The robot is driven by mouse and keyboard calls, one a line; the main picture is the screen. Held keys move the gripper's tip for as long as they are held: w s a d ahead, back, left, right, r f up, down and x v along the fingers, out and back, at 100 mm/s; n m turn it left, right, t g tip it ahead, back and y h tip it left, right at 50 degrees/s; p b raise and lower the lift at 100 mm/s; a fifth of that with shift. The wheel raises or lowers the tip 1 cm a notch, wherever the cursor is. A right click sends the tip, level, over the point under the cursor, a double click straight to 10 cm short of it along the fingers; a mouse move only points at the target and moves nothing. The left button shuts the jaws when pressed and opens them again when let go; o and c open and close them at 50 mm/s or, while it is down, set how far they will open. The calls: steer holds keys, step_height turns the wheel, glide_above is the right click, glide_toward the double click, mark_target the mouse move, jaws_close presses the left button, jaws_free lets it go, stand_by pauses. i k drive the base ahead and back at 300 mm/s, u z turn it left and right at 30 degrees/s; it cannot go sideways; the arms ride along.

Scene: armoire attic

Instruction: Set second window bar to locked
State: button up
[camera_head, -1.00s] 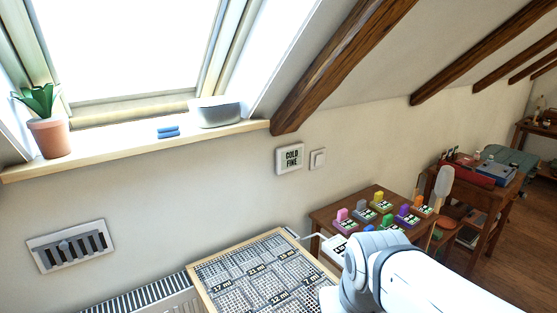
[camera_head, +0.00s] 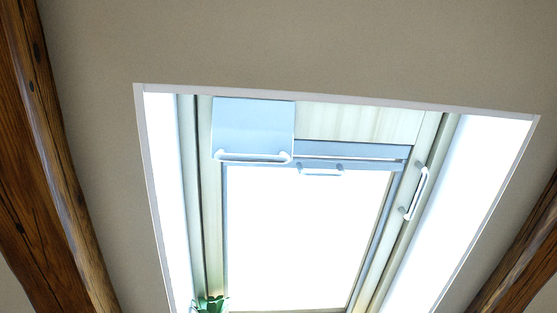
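A skylight window (camera_head: 300,240) fills the middle of the head view. Its upper part carries several white and pale blue fittings. A white bar handle (camera_head: 252,157) lies across the lower edge of a pale blue square panel (camera_head: 253,122) at upper left. A smaller white bar (camera_head: 320,170) sits to its right, just under a blue-grey strip (camera_head: 350,152). A third white bar (camera_head: 416,192) stands nearly upright on the right side of the frame. I cannot tell which is the second window bar or whether any is locked. My gripper is not in view.
Dark wooden beams slope down at the left (camera_head: 55,170) and right (camera_head: 520,250). The tip of a green plant (camera_head: 211,304) shows at the bottom of the window. Plain ceiling surrounds the recess.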

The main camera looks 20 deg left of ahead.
mark_target(245, 131)
steer(key=u, duration=1)
steer(key=k, duration=0.25)
steer(key=z, duration=0.4)
steer(key=i, duration=0.3)
steer(key=u, duration=0.25)
